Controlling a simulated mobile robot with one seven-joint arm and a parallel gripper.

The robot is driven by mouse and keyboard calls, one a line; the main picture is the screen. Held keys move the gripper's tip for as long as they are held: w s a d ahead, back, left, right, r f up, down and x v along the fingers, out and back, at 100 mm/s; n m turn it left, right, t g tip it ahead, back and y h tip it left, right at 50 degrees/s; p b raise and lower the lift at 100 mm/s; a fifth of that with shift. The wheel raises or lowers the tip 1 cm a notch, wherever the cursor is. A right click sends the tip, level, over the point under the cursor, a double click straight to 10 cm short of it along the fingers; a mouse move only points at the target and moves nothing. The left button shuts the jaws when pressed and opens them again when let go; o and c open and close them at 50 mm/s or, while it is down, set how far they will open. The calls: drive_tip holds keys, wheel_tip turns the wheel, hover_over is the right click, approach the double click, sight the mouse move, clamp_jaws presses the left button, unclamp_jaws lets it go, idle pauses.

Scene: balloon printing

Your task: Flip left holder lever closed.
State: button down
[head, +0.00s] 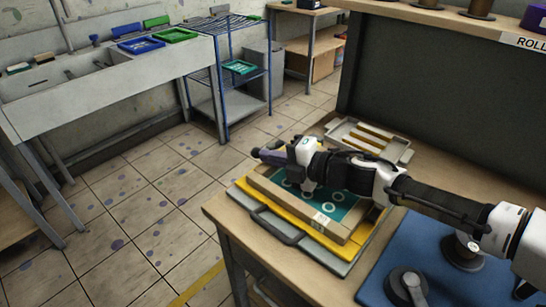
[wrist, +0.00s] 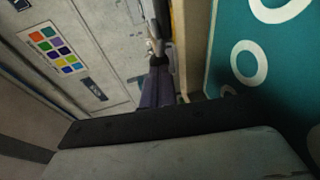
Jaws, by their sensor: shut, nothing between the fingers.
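A wooden-framed screen (head: 323,217) with a teal mesh and white rings lies on a yellow plate (head: 301,233) over a grey base at the table's near left corner. Its teal mesh also shows at right in the wrist view (wrist: 286,70). My gripper (head: 260,153) reaches over the screen to its far left edge. Its purple-grey fingers are together and empty; they show at centre in the wrist view (wrist: 155,72). A small pale metal piece (wrist: 150,46) shows just beyond the fingertips; I cannot tell whether it is the left holder lever or whether they touch. No lever stands out clearly in the head view.
A grey tray with wooden strips (head: 371,138) stands behind the screen. A blue mat (head: 381,277) with a round grey knobbed part (head: 407,287) lies at right. A dark panel rises behind the table. Tiled floor is open at left.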

sight(253, 153)
drive_tip(key=shift+a+f+b, duration=0.1)
drive_tip(key=shift+a+b, duration=0.5)
drive_tip(key=shift+a, duration=0.45)
drive_tip(key=shift+w+a+b, duration=0.25)
drive_tip(key=shift+a+b, duration=0.15)
drive_tip(key=shift+a, duration=0.2)
drive_tip(key=shift+w+a+b, duration=0.3)
drive_tip(key=shift+w+a, duration=0.1)
drive_tip(key=shift+a, duration=0.15)
drive_tip(key=b+v, duration=0.2)
drive_tip(key=v, duration=1.2)
drive_tip(key=shift+a, duration=0.1)
